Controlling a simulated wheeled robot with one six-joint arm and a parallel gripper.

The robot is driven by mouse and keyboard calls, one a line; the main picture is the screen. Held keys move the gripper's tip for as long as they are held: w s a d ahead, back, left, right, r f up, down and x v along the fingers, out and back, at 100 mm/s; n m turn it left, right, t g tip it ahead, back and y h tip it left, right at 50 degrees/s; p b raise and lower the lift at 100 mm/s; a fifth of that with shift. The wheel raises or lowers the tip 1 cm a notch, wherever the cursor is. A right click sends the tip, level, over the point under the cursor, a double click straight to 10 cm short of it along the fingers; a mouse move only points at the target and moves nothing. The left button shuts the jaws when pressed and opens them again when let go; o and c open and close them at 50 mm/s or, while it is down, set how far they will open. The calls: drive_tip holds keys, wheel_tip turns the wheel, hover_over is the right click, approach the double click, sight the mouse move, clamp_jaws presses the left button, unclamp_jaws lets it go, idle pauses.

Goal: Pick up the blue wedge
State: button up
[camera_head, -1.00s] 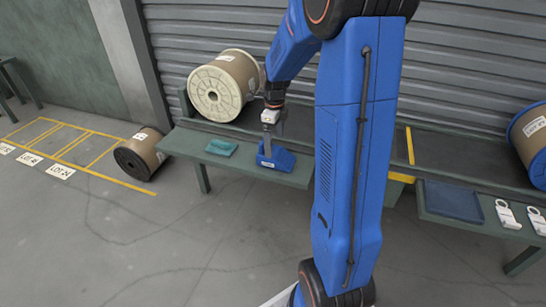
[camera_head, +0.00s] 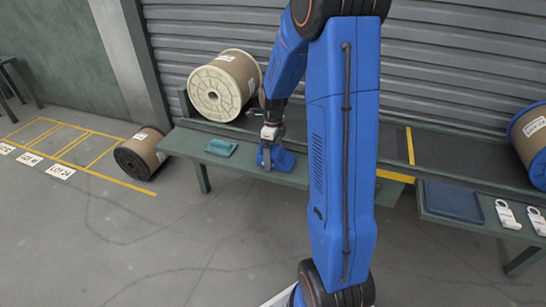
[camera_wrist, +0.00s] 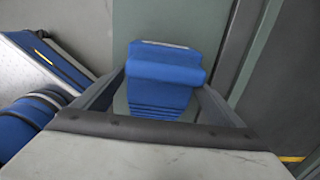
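The blue wedge (camera_head: 284,160) sits on the low green bench (camera_head: 230,167), partly hidden behind my gripper (camera_head: 266,160) in the head view. In the wrist view the wedge (camera_wrist: 165,75) lies ahead, with a ribbed slope facing the camera. My gripper's two dark fingers (camera_wrist: 164,90) are apart, one at each side of the wedge. Gaps show between the fingers and the wedge's lower part; whether the tips touch it cannot be told.
A teal cloth-like item (camera_head: 221,147) lies left of the wedge. A large cable spool (camera_head: 217,92) stands behind on the bench. A smaller spool (camera_head: 140,155) lies on the floor at left. A blue tray (camera_head: 453,201) and white tags (camera_head: 508,215) are at right.

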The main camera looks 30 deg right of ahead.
drive_tip(key=c, duration=1.4)
drive_tip(key=shift+r, duration=0.15)
